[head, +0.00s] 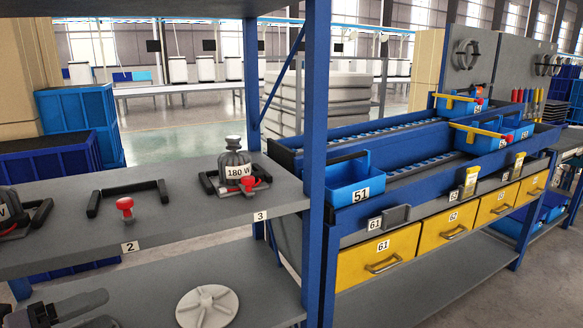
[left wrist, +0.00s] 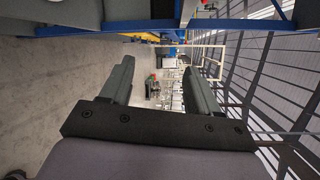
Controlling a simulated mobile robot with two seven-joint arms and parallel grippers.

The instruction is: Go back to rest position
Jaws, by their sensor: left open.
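My left gripper (head: 92,312) shows at the bottom left corner of the head view, in front of the lower shelf, partly cut off by the frame. In the left wrist view my left gripper (left wrist: 158,78) has its two dark fingers well apart, with nothing between them. Past the fingers that view shows open floor and distant, small objects. My right gripper is in neither view.
A white ribbed disc (head: 207,307) lies on the lower shelf. A blue post (head: 315,150) stands beside a workbench with yellow drawers (head: 378,257) and a blue bin (head: 348,182).

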